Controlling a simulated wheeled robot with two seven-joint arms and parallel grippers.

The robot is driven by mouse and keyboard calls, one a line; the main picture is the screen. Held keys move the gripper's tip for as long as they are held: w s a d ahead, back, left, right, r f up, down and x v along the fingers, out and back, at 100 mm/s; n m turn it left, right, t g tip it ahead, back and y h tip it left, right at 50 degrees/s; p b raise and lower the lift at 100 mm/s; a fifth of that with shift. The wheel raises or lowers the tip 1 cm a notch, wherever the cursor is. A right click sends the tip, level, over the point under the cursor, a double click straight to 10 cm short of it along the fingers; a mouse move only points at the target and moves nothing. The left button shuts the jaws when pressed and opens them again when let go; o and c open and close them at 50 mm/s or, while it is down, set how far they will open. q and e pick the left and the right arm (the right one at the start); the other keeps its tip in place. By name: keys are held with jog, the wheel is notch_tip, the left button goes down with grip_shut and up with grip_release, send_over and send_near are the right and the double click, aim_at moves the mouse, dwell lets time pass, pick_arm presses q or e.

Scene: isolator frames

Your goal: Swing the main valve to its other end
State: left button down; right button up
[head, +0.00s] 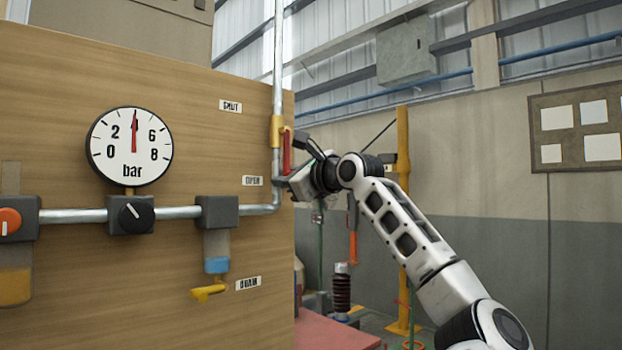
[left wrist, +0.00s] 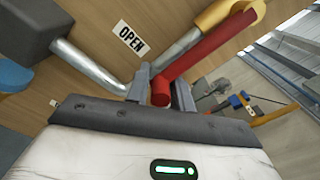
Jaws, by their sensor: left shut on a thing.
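The main valve has a yellow body (head: 276,131) on the upright pipe and a red lever (head: 287,153) hanging down beside that pipe. The lever's lower end is near the OPEN label (head: 252,181); the SHUT label (head: 231,105) is higher up. My left gripper (head: 288,181) is at the lever's lower end. In the left wrist view, the red lever (left wrist: 207,51) runs from the yellow valve body (left wrist: 228,12) down between the fingers of my left gripper (left wrist: 160,91), which is shut on its tip. My right gripper is not in view.
The wooden panel (head: 60,75) carries a gauge (head: 129,147) with its needle straight up, a dark regulator knob (head: 131,214), an orange knob (head: 9,221) and a yellow drain tap (head: 207,292). A yellow post (head: 403,240) stands behind my arm.

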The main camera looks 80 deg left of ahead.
pick_arm(q)
jog(key=shift+r, duration=0.2)
jog(key=c, duration=1.4)
grip_release()
jog(key=shift+s+d, duration=0.1)
jog(key=shift+s, duration=0.05)
jog(key=shift+o, duration=0.2)
jog(key=shift+w+d+f, duration=0.1)
jog(key=shift+w, duration=0.1)
jog(key=b+v, duration=0.2)
jog(key=v, duration=1.3)
jog(key=shift+d, duration=0.3)
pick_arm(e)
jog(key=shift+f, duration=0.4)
